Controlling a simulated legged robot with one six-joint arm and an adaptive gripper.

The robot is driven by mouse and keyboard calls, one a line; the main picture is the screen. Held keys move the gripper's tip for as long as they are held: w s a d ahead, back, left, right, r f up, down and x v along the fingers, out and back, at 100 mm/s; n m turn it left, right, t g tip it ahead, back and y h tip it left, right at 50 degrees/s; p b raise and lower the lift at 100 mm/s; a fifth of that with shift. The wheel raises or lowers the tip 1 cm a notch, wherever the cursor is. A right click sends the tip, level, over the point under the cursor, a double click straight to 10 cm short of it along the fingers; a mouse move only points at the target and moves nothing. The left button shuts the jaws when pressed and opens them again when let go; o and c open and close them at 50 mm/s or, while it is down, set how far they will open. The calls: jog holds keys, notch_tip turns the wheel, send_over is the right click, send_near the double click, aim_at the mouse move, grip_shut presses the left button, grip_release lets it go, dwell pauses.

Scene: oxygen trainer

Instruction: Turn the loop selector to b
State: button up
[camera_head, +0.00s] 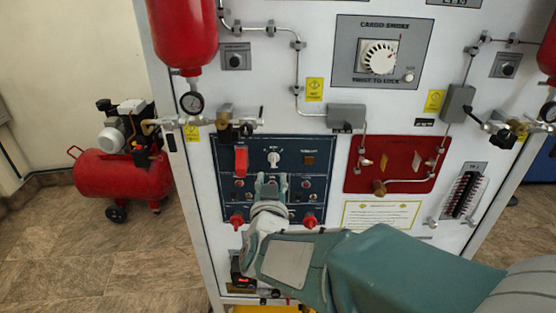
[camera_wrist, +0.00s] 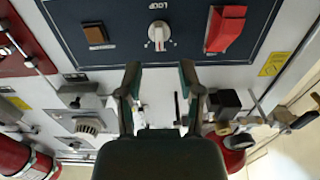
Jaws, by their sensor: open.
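The loop selector (camera_head: 273,159) is a small white knob at the top middle of the dark blue panel (camera_head: 329,176). In the wrist view the selector (camera_wrist: 159,36) appears upside down, with a LOOP label near it. My gripper (camera_head: 271,180) is just below the selector in the head view, in front of the panel. In the wrist view my gripper (camera_wrist: 160,76) is open and empty, its two fingers apart and lined up sideways with the knob, not around it. The knob's exact setting and the b mark are too small to read.
A red switch cover (camera_head: 241,160) and an amber indicator (camera_head: 309,160) flank the selector. Red knobs (camera_head: 237,221) sit lower on the panel. A valve with gauge (camera_head: 227,118) juts out above left. A red panel (camera_head: 391,164) lies to the right, a red compressor (camera_head: 122,178) on the floor left.

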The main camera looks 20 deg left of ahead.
aim_at(273, 162)
jog(key=x, duration=0.4)
jog(key=shift+w+a, duration=0.35)
jog(key=shift+w+d, duration=0.3)
jog(key=shift+w, duration=0.4)
jog(key=shift+a, duration=0.1)
jog(key=shift+a, duration=0.1)
jog(key=c, duration=0.3)
jog(key=shift+a, duration=0.15)
grip_shut()
